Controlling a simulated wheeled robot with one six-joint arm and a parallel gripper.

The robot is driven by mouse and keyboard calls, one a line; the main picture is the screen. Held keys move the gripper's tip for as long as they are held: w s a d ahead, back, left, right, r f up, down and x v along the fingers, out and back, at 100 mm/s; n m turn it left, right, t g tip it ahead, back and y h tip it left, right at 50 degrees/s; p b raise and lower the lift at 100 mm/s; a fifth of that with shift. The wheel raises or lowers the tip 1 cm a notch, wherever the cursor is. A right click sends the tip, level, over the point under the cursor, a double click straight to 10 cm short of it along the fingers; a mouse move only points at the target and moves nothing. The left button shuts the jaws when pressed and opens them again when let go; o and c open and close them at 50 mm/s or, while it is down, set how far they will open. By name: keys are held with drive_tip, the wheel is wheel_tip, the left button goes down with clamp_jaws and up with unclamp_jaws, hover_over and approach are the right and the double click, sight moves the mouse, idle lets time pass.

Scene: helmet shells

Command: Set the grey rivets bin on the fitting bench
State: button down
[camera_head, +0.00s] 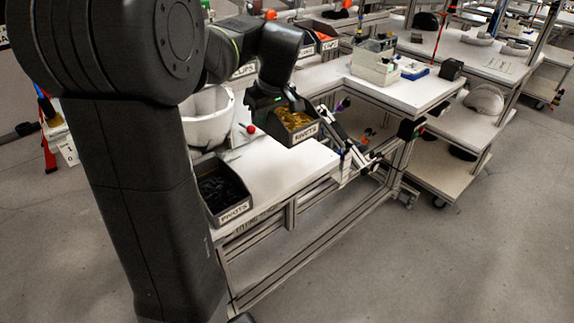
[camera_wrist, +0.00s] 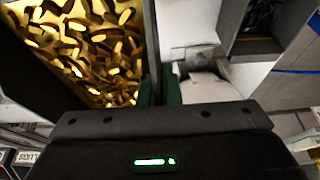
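The grey rivets bin (camera_head: 305,133) has a RIVETS label on its front and holds gold-coloured pieces. My gripper (camera_head: 270,98) is at its back left edge in the head view. In the wrist view, the green fingers of my gripper (camera_wrist: 160,88) are on either side of the bin's wall (camera_wrist: 151,40), shut on it, with the gold pieces to the left. The fitting bench (camera_head: 277,172) is the white-topped bench with lettering on its front edge. The bin is over its far right part; I cannot tell whether its base touches the top.
A dark PIVOTS bin (camera_head: 236,210) stands at the bench's near left end. A white helmet shell (camera_head: 208,118) and a red ball (camera_head: 251,129) are behind. A jointed stand (camera_head: 348,150) is close to the rivets bin's right. The bench's middle is clear.

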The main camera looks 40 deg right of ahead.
sight(276, 127)
drive_tip(key=f, duration=0.1)
drive_tip(key=b, duration=0.1)
drive_tip(key=f, duration=0.1)
drive_tip(key=shift+w+d+f+b, duration=0.3)
drive_tip(key=shift+w+d+f, duration=0.05)
drive_tip(key=shift+w+d, duration=0.05)
wheel_tip(276, 127, down, 10)
drive_tip(key=shift+r, duration=0.15)
drive_tip(key=shift+f, duration=0.2)
drive_tip(key=c, duration=1.6)
unclamp_jaws()
drive_tip(key=shift+c, duration=0.2)
drive_tip(key=shift+r, duration=0.1)
drive_tip(key=v, duration=1.2)
drive_tip(key=shift+r, duration=0.1)
